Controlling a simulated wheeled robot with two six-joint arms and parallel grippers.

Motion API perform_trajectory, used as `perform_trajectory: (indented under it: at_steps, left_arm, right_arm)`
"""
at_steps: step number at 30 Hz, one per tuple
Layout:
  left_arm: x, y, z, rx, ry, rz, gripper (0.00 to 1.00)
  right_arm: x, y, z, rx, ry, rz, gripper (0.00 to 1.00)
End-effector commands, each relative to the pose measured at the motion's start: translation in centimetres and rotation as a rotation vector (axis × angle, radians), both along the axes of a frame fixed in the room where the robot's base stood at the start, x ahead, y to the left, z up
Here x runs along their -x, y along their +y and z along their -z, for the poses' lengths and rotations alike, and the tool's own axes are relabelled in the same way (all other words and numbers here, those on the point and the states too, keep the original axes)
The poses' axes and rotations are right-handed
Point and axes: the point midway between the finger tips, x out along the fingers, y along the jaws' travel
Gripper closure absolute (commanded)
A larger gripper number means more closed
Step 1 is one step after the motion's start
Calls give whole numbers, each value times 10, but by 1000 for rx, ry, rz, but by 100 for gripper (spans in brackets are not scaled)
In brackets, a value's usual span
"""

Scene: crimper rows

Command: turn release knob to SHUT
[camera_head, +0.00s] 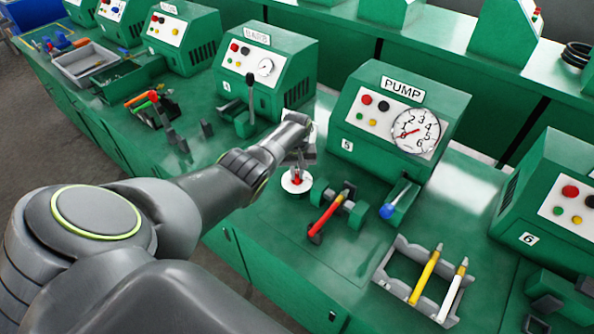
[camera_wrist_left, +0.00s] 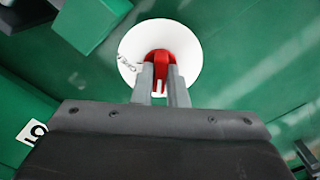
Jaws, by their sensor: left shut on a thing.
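The release knob is red and sits on a round white dial plate (camera_head: 297,182) on the green bench, left of the red-handled lever by the PUMP machine. In the left wrist view the red knob (camera_wrist_left: 161,58) stands at the middle of the white dial (camera_wrist_left: 190,50). My left gripper (camera_head: 298,165) reaches down over the dial from the left. In the left wrist view its two grey fingers (camera_wrist_left: 160,85) are shut on the red knob from either side. My right gripper is not in view.
The PUMP machine (camera_head: 402,120) with a gauge stands behind the dial. A red lever (camera_head: 325,217) and a blue-tipped handle (camera_head: 388,211) are to the right. A grey rack (camera_head: 398,292) holds a yellow and a white tool. Bench in front of the dial is clear.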

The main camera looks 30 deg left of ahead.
Motion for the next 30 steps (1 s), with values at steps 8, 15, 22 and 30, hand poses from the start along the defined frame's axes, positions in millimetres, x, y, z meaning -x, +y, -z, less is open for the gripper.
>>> perform_trajectory:
  at_steps: [8,15,22,30]
  left_arm:
    - [-1,0,-1,-2,-4,-53,100]
    - [-1,0,-1,-2,-4,-58,100]
    - [-1,0,-1,-2,-4,-57,78]
    - [-1,0,-1,-1,-2,-56,65]
  right_arm:
    - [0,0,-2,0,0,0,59]
    - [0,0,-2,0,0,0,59]
    - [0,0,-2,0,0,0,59]
    - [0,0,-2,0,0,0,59]
